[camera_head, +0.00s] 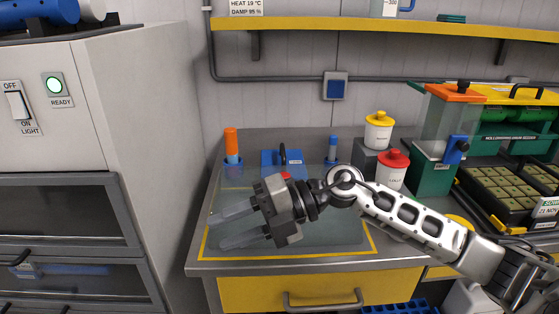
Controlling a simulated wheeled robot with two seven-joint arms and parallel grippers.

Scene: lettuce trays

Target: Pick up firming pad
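A blue block with a small dark upright handle (270,158) stands at the back of the steel worktop; it may be the firming pad, but I cannot be sure. My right gripper (221,230) reaches in from the right over the worktop, in front of the blue block and apart from it in the picture. Its two clear fingers point left with a gap between them and nothing visible in the gap. The gripper body hides part of the worktop and the area just in front of the block. My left gripper is not in view.
An orange-topped tool (231,143) and a blue tool (333,147) stand at the worktop's back. White jars with yellow (379,133) and red (393,170) lids, a green dispenser (437,150) and a seedling tray (506,190) stand right. A shelf (370,24) runs above.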

